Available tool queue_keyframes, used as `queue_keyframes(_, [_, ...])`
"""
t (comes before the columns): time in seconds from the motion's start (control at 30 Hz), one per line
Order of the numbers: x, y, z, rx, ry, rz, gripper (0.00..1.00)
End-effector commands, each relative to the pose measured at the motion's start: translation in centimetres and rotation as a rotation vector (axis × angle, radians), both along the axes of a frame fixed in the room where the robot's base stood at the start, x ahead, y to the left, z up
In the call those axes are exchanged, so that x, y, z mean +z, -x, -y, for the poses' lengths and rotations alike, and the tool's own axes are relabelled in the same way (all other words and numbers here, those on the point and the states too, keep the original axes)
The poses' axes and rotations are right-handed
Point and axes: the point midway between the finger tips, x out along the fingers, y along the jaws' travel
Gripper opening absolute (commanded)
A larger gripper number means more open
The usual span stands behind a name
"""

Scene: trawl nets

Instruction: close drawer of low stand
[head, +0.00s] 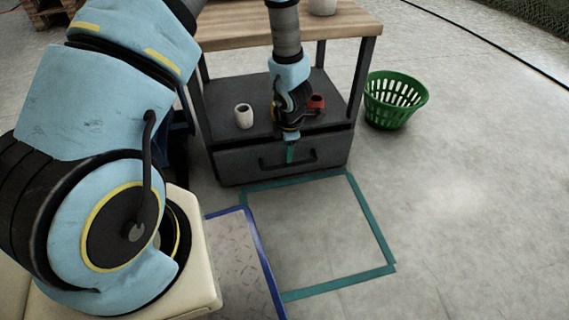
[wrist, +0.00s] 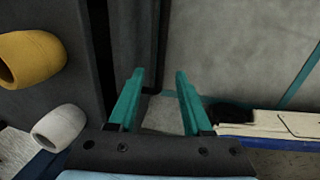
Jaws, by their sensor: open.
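The low stand (head: 204,112) is dark grey with a wooden top and an open shelf. Its drawer (head: 235,161) is below the shelf, with a dark bar handle (head: 270,165) on the front. A narrow dark band runs along the drawer's upper edge; I cannot tell how far out the drawer is. My gripper (head: 291,152) points down at the drawer front, its teal fingers covering part of it near the handle. In the wrist view my gripper (wrist: 158,75) is open and empty, its fingers beside the dark drawer front (wrist: 124,40). Contact is unclear.
A white cup (head: 243,116) and a red item (head: 316,103) are on the shelf; a yellow cup (wrist: 32,58) shows in the wrist view. A green basket (head: 393,102) stands to the right. Floor inside the teal outline (head: 380,247) is clear; a blue-edged plate (head: 236,260) lies left of it.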

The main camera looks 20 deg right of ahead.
Motion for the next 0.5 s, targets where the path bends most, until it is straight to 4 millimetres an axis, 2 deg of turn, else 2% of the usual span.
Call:
queue_keyframes(0.03, [-1.7, -0.2, -0.1, 0.004, 0.0, -0.002, 0.49])
queue_keyframes(0.2, [-4.6, -0.8, 0.0, 0.004, 0.0, -0.001, 0.49])
queue_keyframes(0.33, [-5.9, -1.1, 0.1, 0.005, 0.001, 0.0, 0.49])
queue_keyframes(0.5, [-6.7, -1.3, 0.2, 0.005, 0.001, 0.0, 0.49])
